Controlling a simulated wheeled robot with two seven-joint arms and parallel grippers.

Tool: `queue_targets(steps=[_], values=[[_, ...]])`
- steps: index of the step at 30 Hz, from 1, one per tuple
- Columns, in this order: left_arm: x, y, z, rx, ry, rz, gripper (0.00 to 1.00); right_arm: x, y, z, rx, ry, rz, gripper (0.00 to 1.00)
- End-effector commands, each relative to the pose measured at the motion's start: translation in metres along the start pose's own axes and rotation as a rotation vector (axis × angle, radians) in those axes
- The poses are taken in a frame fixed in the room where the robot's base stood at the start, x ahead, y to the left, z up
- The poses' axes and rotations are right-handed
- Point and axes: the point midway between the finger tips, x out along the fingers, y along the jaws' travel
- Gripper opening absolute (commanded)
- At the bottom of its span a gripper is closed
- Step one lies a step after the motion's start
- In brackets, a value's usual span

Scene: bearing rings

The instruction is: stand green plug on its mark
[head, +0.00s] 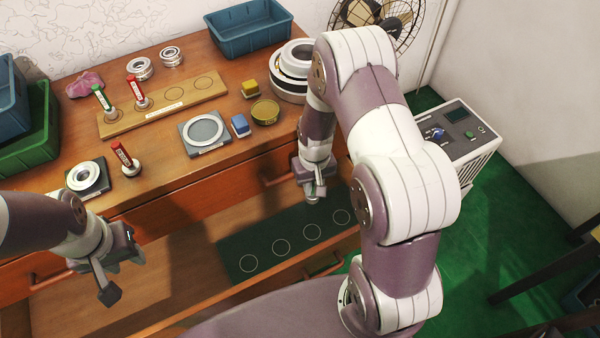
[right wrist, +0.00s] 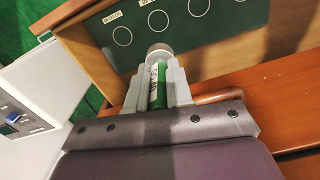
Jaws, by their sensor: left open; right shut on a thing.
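My right gripper (head: 313,190) is shut on a green plug (right wrist: 158,88), held between its fingers with the silver end (right wrist: 160,52) pointing away from the wrist. In the head view the plug is mostly hidden by the gripper. The gripper is over the open drawer, near the right end of a dark green mat (head: 262,233) with a row of white circle marks. The mat also shows in the right wrist view (right wrist: 140,32), beyond the plug. My left gripper (head: 121,272) is open and empty at the lower left. Another green-handled plug (head: 102,98) stands on the wooden board.
The wooden board (head: 190,103) also holds a red plug (head: 136,91). Another red plug (head: 122,156) stands nearer the table's front. A grey plate with a disc (head: 204,131), bearing rings (head: 140,68) and a blue bin (head: 250,28) are on the table. The drawer front borders the mat.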

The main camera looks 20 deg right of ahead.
Motion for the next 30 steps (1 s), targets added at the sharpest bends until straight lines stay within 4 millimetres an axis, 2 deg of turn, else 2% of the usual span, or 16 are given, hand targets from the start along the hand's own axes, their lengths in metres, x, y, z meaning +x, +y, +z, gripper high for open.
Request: queue_targets(steps=[1,3,6,9,16,22,30], values=[[0.050,0.000,0.006,0.000,0.000,0.000,0.40,0.056,0.003,0.004,0.004,0.002,0.000,0.00],[0.075,0.000,0.009,0.000,0.000,0.000,0.40,0.090,0.004,0.005,0.002,0.010,0.000,0.00],[0.100,0.000,0.012,0.000,0.000,0.000,0.40,0.128,0.004,0.005,0.000,0.016,0.000,0.00],[0.115,0.000,0.014,0.000,0.000,0.000,0.40,0.151,0.004,0.004,-0.001,0.017,0.001,0.00],[0.132,0.000,0.015,0.000,0.001,0.000,0.40,0.173,0.004,0.004,-0.001,0.021,0.001,0.00],[0.160,0.000,0.019,0.000,0.001,0.000,0.40,0.200,0.004,0.003,-0.001,0.020,0.001,0.00],[0.160,0.000,0.019,0.000,0.001,0.000,0.40,0.200,0.004,0.003,-0.001,0.020,0.001,0.00]])
